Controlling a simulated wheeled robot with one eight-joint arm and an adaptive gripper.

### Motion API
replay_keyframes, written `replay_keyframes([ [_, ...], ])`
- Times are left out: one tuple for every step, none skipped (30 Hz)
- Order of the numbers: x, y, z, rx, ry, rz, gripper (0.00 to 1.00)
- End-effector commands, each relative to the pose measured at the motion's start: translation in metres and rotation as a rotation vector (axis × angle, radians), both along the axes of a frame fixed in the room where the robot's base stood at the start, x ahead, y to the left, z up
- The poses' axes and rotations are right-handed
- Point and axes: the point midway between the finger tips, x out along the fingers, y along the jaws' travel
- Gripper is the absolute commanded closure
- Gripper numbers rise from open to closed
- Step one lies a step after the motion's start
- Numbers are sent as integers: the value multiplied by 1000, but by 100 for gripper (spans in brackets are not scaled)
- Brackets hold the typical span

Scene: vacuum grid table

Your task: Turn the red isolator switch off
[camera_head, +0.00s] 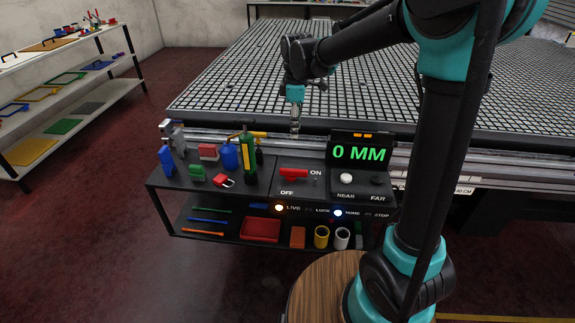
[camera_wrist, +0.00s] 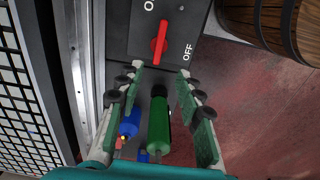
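The red isolator switch (camera_head: 294,174) is on the black console's sloped panel, between an OFF label at lower left and an ON label at upper right. Its handle lies roughly level in the head view. In the wrist view the red handle (camera_wrist: 160,40) stands near vertical, beside OFF; the other label is cut off at the top edge. I cannot tell its set position from the handle alone. My gripper (camera_head: 295,130) hangs behind the console, above the table's front rail. In the wrist view my gripper (camera_wrist: 158,76) is open and empty, its fingers apart and short of the handle.
A green bottle (camera_head: 248,158) and a blue bottle (camera_head: 229,155) stand left of the switch. A display (camera_head: 360,153) reads 0 MM, with a white knob (camera_head: 346,179) below. The LIVE lamp (camera_head: 279,208) and HOME lamp (camera_head: 338,213) glow.

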Motion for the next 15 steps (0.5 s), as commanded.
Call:
replay_keyframes([
  [1,2,-1,-2,3,12,64],
  [1,3,-2,-2,4,16,64],
  [1,3,-5,-2,4,18,64],
  [1,3,-8,-2,4,17,64],
  [1,3,-11,-2,4,17,64],
  [1,3,-16,-2,4,16,64],
  [1,3,-21,-2,4,16,64],
  [1,2,-26,-2,3,15,64],
  [1,3,-34,-2,3,15,64],
  [1,3,-40,-2,3,15,64],
  [1,3,-46,-2,3,14,64],
  [1,3,-54,-2,3,14,64],
  [1,2,-60,-2,3,14,64],
  [1,2,-66,-2,3,14,64],
  [1,2,-74,-2,3,14,64],
])
